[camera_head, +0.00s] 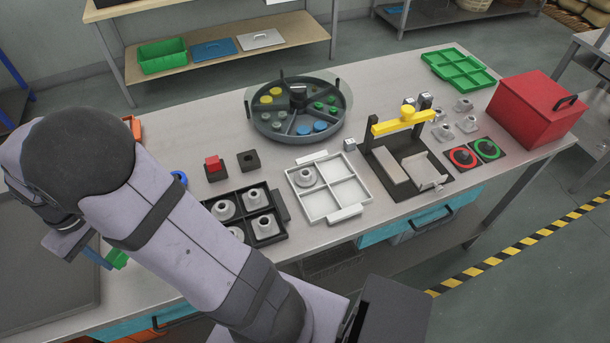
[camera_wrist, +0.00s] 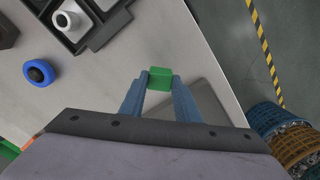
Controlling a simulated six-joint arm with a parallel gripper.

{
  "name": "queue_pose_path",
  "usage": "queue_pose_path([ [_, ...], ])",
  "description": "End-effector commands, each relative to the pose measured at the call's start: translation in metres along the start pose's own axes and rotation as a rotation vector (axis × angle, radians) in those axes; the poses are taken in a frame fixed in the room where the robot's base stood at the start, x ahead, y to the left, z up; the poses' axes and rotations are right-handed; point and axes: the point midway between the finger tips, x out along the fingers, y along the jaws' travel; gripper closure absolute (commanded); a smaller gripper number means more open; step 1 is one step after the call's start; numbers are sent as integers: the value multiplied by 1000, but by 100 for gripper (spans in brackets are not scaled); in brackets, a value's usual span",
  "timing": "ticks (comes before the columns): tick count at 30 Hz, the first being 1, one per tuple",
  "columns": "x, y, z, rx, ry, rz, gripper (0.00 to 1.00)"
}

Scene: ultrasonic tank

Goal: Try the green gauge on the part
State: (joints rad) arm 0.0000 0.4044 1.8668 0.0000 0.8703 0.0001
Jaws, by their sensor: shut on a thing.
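My gripper (camera_wrist: 160,79) is shut on a green block, the green gauge (camera_wrist: 158,74), held between its blue fingertips. In the head view the gauge (camera_head: 118,259) shows at the far left, partly hidden behind my arm. Grey flanged parts stand in the black tray (camera_head: 284,214), one of them (camera_head: 257,198) at its back right; a part (camera_wrist: 69,20) shows in the wrist view too. Another part (camera_head: 304,176) is in the white divided tray (camera_head: 322,217). The gauge is apart from all parts. A red block (camera_head: 212,162) sits on a dark holder; a second dark holder (camera_head: 248,161) beside it is empty.
A round divided carousel (camera_head: 297,128), a yellow-handled fixture (camera_head: 403,122), red and green ringed pads (camera_head: 463,157), and a red box (camera_head: 536,110) stand further right. Several loose parts lie near the fixture.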

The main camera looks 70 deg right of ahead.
Motion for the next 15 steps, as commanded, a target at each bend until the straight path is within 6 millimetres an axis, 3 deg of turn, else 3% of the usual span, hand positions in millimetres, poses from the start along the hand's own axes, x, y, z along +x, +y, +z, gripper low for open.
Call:
queue_pose_path([
  [15,-1,4,0,9,0,0,94],
])
